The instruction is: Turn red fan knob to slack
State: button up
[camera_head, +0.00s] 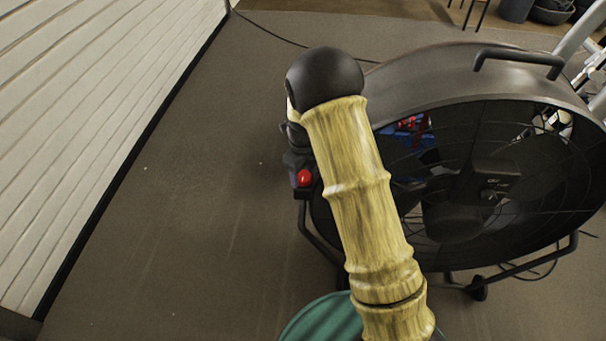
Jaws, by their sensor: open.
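The red knob (304,178) shows as a small bright spot on a dark housing at the left side of the black drum fan (430,80). It lies just left of my own wood-patterned arm, which rises through the middle of the view and ends in a black rounded joint. The arm covers part of the fan's left side. I cannot make out my gripper; whatever lies beyond the black joint is hidden or merges with the dark parts there. The knob's setting is too small to read.
A white slatted wall (95,110) stands at the left. The grey floor (200,220) between wall and fan is clear. A green round thing (322,318) is at the bottom. The fan has a top handle (518,58) and a tube stand. A dark cable crosses the floor behind.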

jog(key=c, duration=0.7)
jog(key=shift+r+n+p, duration=0.1)
jog(key=shift+n+p, duration=0.4)
jog(key=shift+p, duration=0.1)
jog(key=shift+r+n+p, duration=0.1)
jog(key=shift+n+p, duration=0.4)
jog(key=shift+p, duration=0.15)
jog(key=n+p, duration=0.6)
jog(key=n, duration=0.2)
jog(key=shift+n, duration=0.4)
jog(key=n+p, duration=0.2)
jog(key=n, duration=0.3)
jog(key=shift+n, duration=0.3)
jog(key=shift+f, duration=0.2)
